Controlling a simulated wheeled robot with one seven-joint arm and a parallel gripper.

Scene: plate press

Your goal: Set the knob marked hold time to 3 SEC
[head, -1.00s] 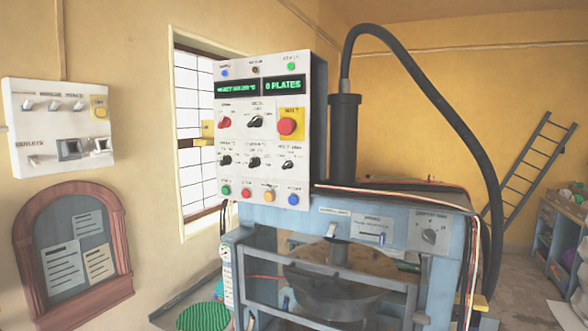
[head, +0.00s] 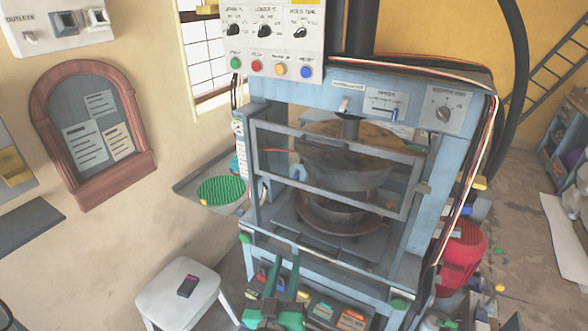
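My gripper (head: 285,262), green with two upright fingers, shows low in the head view, in front of the press and well below the panel. Its fingers are apart with nothing visible between them. It does not touch the knob.
Two other dark knobs, upper (head: 233,30) and lower (head: 264,31), sit left of it. Coloured buttons, including a blue one (head: 306,72), line the panel's bottom edge. The blue press frame (head: 420,90) stands below. A white stool (head: 180,290) is at lower left.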

